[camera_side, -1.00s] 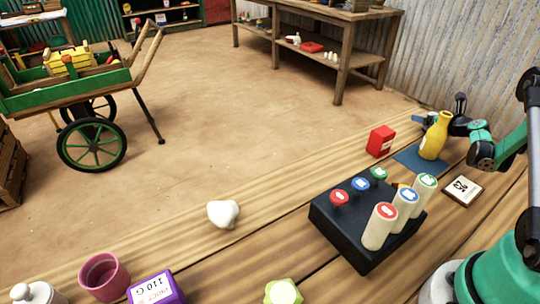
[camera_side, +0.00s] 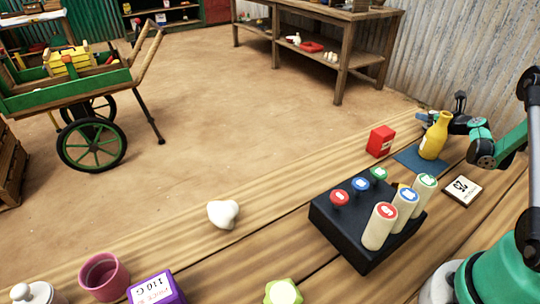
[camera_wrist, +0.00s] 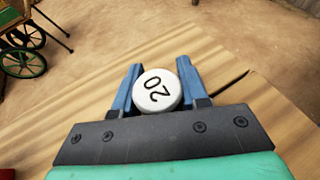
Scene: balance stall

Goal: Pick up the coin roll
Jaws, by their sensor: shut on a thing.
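In the wrist view, the coin roll (camera_wrist: 158,90) shows as a round white end marked "20". It sits between the two blue fingers of my gripper (camera_wrist: 159,72), which are shut on it. In the side view, my gripper (camera_side: 428,119) is at the right, partly hidden behind a yellow bottle (camera_side: 435,137). I cannot make out the coin roll in the side view. How high it is held above the table is not clear.
The yellow bottle stands on a blue mat (camera_side: 408,158) beside a red box (camera_side: 380,141). A black block (camera_side: 345,232) with capped pegs and pale cylinders stands nearer. A card (camera_side: 462,190) lies right. A white lump (camera_side: 223,213) and a purple box (camera_side: 155,289) are left.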

